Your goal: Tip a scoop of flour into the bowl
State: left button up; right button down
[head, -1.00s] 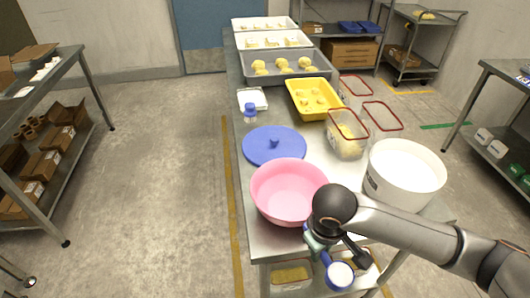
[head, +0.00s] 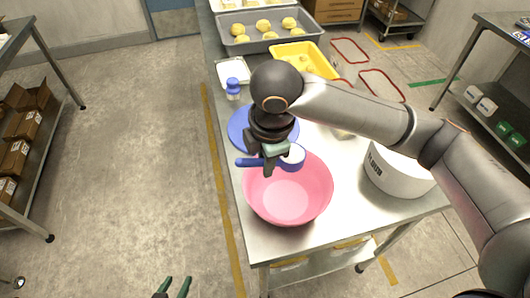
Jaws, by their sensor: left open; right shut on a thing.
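The pink bowl (head: 287,205) stands near the front of the steel table. My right gripper (head: 271,164) is shut on the blue handle of the scoop (head: 246,162). The scoop's round cup (head: 293,157) is over the bowl's far rim, and its top shows white, like flour. I cannot tell whether it is tilted. The white flour tub (head: 398,175) stands right of the bowl, partly behind my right arm. My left gripper (head: 174,287) is open and empty at the bottom edge, away from the table.
The blue lid (head: 240,128) lies behind the bowl, partly covered by my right gripper. A blue-capped bottle (head: 233,88) and a white tray (head: 233,71) are further back. A yellow tray (head: 318,62) and a grey tray (head: 222,33) of dough pieces stand behind.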

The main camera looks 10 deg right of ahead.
jog(key=shift+f, duration=0.6)
jog(key=shift+d+f, duration=0.1)
jog(key=shift+d, duration=0.05)
jog(key=shift+s+d+t+y+b, duration=0.2)
jog(key=shift+t+y+b, duration=0.4)
jog(key=shift+y+b, duration=0.4)
jog(key=shift+r+t+y+b, duration=0.3)
jog(key=shift+y+b, duration=0.2)
jog(key=shift+b, duration=0.7)
pick_arm(q)
notch_tip(320, 180, down, 19)
jog(key=w+d+b, duration=0.2)
jog(key=d+b, duration=0.1)
jog(key=b, duration=1.6)
jog(key=w+r+m+t+h+b, duration=0.1)
jog(key=w+r+t, duration=0.4)
jog(key=r, duration=0.5)
jog(key=shift+w+a+r+m+h+b, duration=0.35)
jog(key=shift+w+a+m+h+b, duration=0.15)
jog(key=shift+b, duration=0.25)
pick_arm(e)
jog(key=shift+s+d+r+m+t+y, duration=0.2)
jog(key=shift+s+d+r+t+y, duration=0.3)
jog(key=shift+t+y, duration=0.8)
jog(key=shift+s+d+r+m+t+y, duration=0.2)
jog(key=shift+d+t+y, duration=0.5)
jog(key=shift+y, duration=1.2)
jog(key=shift+s+d+r+m+t+y, duration=0.2)
jog(key=shift+s+d+r+t+y, duration=0.3)
jog(key=shift+t+y, duration=0.8)
